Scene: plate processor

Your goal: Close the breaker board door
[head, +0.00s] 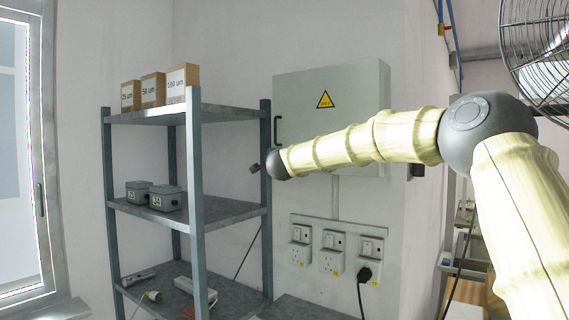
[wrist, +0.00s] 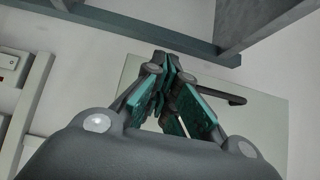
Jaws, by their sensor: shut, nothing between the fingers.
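The breaker board (head: 350,90) is a pale grey-green box on the wall, with a yellow warning triangle on its door (head: 300,100). The door looks flush with the box; I cannot tell whether it is fully shut. Its dark handle (head: 277,130) is on the left edge and also shows in the wrist view (wrist: 222,95). My gripper (head: 256,168) is below and left of the handle, by the shelf post, partly hidden behind my wrist. In the wrist view my gripper (wrist: 168,63) has its fingers together and empty, in front of the pale panel (wrist: 265,125). Contact is unclear.
A metal shelf (head: 225,212) stands close on the left, with labelled boxes (head: 153,90) on top and grey boxes (head: 166,199) on the middle level. Sockets (head: 332,262) with a plugged cable are below the board. A fan (head: 540,45) is at the upper right.

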